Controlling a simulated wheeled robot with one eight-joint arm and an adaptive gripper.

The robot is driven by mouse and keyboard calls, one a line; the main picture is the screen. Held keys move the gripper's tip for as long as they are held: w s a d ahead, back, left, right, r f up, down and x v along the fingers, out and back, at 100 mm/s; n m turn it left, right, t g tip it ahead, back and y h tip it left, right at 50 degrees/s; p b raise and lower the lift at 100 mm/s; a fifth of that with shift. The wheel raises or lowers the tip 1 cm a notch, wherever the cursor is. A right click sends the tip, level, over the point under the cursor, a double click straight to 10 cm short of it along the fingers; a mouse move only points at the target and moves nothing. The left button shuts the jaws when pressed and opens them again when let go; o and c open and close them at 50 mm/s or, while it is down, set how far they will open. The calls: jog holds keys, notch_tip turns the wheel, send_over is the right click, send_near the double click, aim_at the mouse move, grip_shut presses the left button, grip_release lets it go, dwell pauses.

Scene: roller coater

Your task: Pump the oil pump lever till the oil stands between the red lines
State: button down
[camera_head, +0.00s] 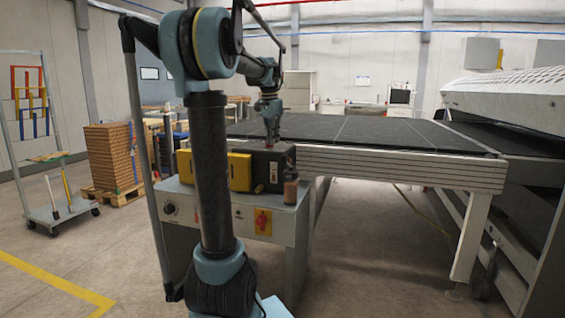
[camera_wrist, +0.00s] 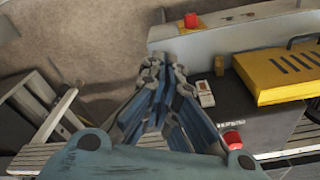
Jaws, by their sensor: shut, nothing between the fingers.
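Whether the fingers touch anything is unclear.
A yellow box (camera_head: 240,171) adjoins the dark box; it also shows in the wrist view (camera_wrist: 282,74). A red-and-yellow switch (camera_head: 262,222) is on the cabinet (camera_head: 283,233). The conveyor table (camera_head: 390,160) extends behind and right.

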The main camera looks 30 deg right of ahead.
aim_at(282, 161)
jog(key=d, duration=0.2)
jog(key=d+m, duration=0.1)
jog(key=shift+d+r, duration=0.3)
jog(key=shift+d, duration=0.05)
jog(key=shift+f, duration=0.1)
jog(key=shift+w+d+f, duration=0.1)
jog(key=shift+d+f, duration=0.05)
jog(key=shift+f, duration=1.55)
jog(key=shift+d+f, duration=0.15)
jog(key=shift+f, duration=3.7)
jog(key=shift+a, duration=0.1)
